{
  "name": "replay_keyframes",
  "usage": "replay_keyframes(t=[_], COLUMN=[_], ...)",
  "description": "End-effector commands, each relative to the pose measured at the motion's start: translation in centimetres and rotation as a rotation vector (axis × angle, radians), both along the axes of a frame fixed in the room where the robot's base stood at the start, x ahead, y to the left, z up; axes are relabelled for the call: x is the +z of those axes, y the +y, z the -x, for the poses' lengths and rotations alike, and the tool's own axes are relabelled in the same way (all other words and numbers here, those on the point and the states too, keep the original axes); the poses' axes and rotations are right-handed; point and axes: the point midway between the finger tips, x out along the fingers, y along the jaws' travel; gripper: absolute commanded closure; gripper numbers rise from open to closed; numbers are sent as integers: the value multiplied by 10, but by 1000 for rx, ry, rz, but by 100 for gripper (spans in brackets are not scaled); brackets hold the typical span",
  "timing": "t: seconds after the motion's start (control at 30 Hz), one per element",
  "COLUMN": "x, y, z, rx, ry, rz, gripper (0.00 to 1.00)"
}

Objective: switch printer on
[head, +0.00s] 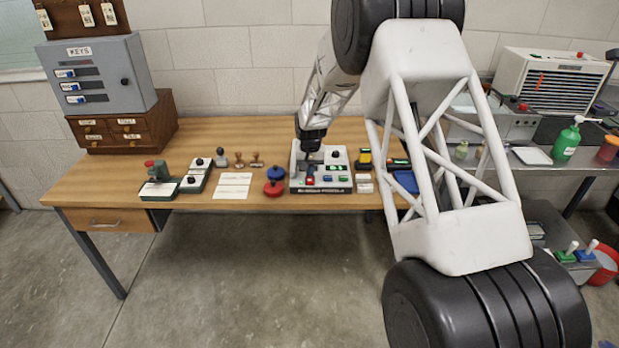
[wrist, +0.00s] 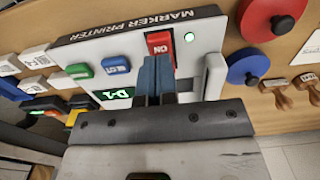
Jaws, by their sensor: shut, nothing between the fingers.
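The marker printer (head: 340,183) is a white box on the wooden desk, with a dark front strip lettered MARKER PRINTER in the wrist view (wrist: 120,28). Its red rocker switch (wrist: 159,43), with small white lettering, sits near that strip. A small green light (wrist: 189,37) beside the switch looks lit, and a display (wrist: 118,94) glows green. My gripper (wrist: 157,62) is shut and empty, its blue-grey fingertips at the switch's edge. Whether they touch it I cannot tell. In the head view my gripper (head: 311,165) is over the printer's left part.
A blue-and-red round-topped pair (head: 274,181) stands close left of the printer. Label cards (head: 234,185), stamps and a green-based device (head: 160,183) are farther left. Small blocks (head: 364,183) lie close right. A grey key cabinet (head: 97,75) stands at the back left.

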Motion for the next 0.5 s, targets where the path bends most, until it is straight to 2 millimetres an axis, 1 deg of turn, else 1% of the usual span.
replay_keyframes(t=[0.5], x=[29], y=[0], z=[0], rx=[0], ry=[-1], rz=[0], gripper=[100])
